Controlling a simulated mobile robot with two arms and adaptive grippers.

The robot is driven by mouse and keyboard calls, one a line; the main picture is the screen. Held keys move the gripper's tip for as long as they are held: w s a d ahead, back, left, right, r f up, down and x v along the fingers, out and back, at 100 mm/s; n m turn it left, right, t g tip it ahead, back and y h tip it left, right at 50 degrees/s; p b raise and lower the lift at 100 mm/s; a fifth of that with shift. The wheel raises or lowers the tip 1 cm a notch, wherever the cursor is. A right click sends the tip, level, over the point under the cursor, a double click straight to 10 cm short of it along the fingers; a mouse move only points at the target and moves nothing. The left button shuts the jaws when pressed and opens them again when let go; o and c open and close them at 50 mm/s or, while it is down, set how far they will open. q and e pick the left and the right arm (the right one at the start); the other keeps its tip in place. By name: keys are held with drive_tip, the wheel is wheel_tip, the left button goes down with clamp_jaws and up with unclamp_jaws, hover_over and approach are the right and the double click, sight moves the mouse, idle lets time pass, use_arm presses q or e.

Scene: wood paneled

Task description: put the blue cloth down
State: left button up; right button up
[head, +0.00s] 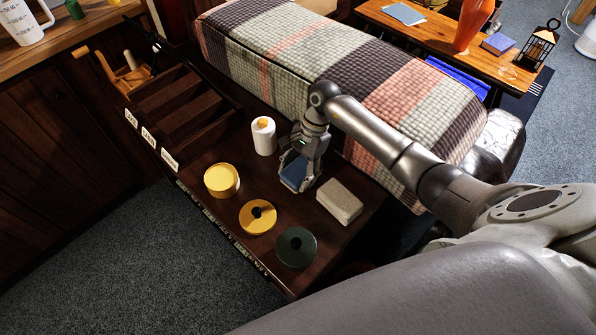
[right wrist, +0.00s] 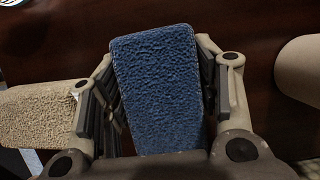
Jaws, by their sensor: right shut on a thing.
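The blue cloth (head: 294,170) is a small folded blue block low over the dark wooden table (head: 225,150). My right gripper (head: 299,166) is shut on it from above. In the right wrist view, the blue cloth (right wrist: 157,85) has a rough, towel-like surface and sits between the two fingers of the right gripper (right wrist: 160,90). I cannot tell whether its underside touches the table. My left gripper is not in view.
Close around stand a white roll (head: 264,138), a beige block (head: 339,200), a yellow tin (head: 222,180), a yellow disc (head: 258,216) and a dark green disc (head: 296,247). A wooden rack (head: 175,105) stands left. A plaid-covered bench (head: 300,60) lies behind.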

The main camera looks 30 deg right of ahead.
drive_tip(key=shift+f, duration=0.2)
drive_tip(key=o, duration=0.7)
drive_tip(key=shift+o, duration=0.9)
drive_tip(key=shift+r+p, duration=0.4)
drive_tip(key=shift+r, duration=0.05)
drive_tip(key=b+v, duration=0.2)
drive_tip(key=v, duration=0.9)
drive_tip(key=shift+w+d+r, duration=0.1)
drive_tip(key=shift+r, duration=0.25)
